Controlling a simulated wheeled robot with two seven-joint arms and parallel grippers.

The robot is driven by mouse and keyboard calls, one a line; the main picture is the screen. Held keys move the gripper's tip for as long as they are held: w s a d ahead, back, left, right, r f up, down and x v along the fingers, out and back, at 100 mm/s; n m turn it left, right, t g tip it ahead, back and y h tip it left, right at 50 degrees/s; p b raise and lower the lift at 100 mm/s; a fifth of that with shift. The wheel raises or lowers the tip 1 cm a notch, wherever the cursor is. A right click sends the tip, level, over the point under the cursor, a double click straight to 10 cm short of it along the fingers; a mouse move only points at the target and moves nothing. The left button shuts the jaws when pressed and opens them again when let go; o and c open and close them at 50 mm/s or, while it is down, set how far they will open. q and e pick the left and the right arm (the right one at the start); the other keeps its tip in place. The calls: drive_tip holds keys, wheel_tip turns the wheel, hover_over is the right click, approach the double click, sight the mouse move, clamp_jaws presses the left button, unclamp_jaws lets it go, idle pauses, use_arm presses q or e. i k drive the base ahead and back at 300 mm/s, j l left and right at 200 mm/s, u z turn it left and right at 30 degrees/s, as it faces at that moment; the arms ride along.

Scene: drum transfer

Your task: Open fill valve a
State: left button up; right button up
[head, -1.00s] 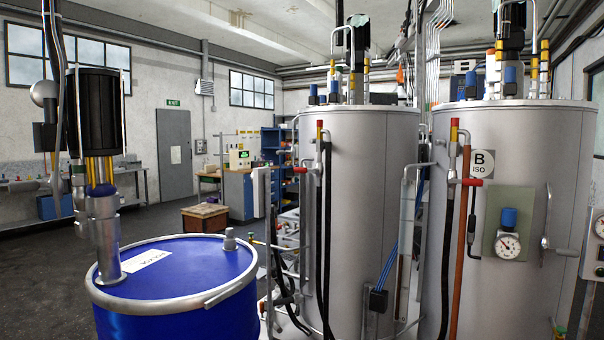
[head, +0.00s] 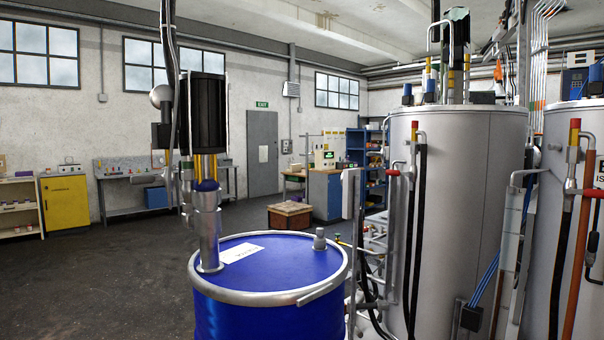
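Neither of my grippers is in view. The nearer silver tank (head: 470,200) stands right of centre and shows no letter label from here. A thin valve fitting with a red lever (head: 393,172) sits on its left side, beside a black hose (head: 417,240) with a red-capped top (head: 414,128). I cannot tell from here whether this is fill valve a, or whether it is open. A second silver tank (head: 567,135) is cut off at the right edge, with another red lever (head: 590,192) on its pipework.
A blue drum (head: 265,315) with a black-motored pump (head: 203,110) stands in front of the tank's left side. Pipes and hoses (head: 368,265) fill the gap between them. A wooden crate (head: 290,217), workbench and yellow cabinet (head: 67,205) are farther back. The left floor is clear.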

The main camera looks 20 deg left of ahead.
sight(388, 172)
drive_tip(key=i+l+u, duration=0.2)
drive_tip(key=u, duration=0.25)
drive_tip(key=i+l+u, duration=0.25)
drive_tip(key=u, duration=0.2)
drive_tip(key=i+l+u, duration=0.1)
drive_tip(key=l+u, duration=0.35)
drive_tip(key=i+l+u, duration=0.1)
drive_tip(key=l+u, duration=0.15)
drive_tip(key=u, duration=0.25)
drive_tip(key=l+u, duration=0.45)
